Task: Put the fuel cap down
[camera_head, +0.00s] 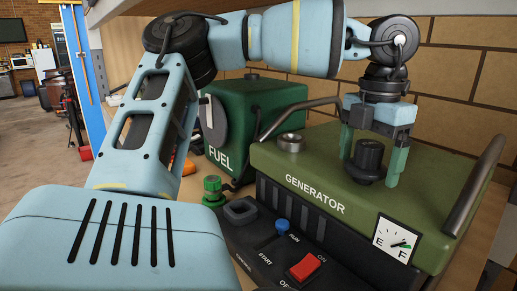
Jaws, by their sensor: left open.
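The fuel cap, a black round cap with a wider base (369,154), stands upright on the green top of the generator (305,167), toward its right side. My left gripper (371,170) comes down from above with its green fingers open, one on each side of the cap. I cannot tell whether a finger touches the cap. A metal filler neck (290,141) stands uncovered on the generator's top, left of the cap. My right gripper is not in view.
A dark green fuel can (258,101) stands behind the generator. A green knob (212,184) is left of the generator. Its front panel has a blue lever (282,226) and a red switch (305,267). A dark handle bar (475,186) rises at the right. A brick wall (455,75) is behind.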

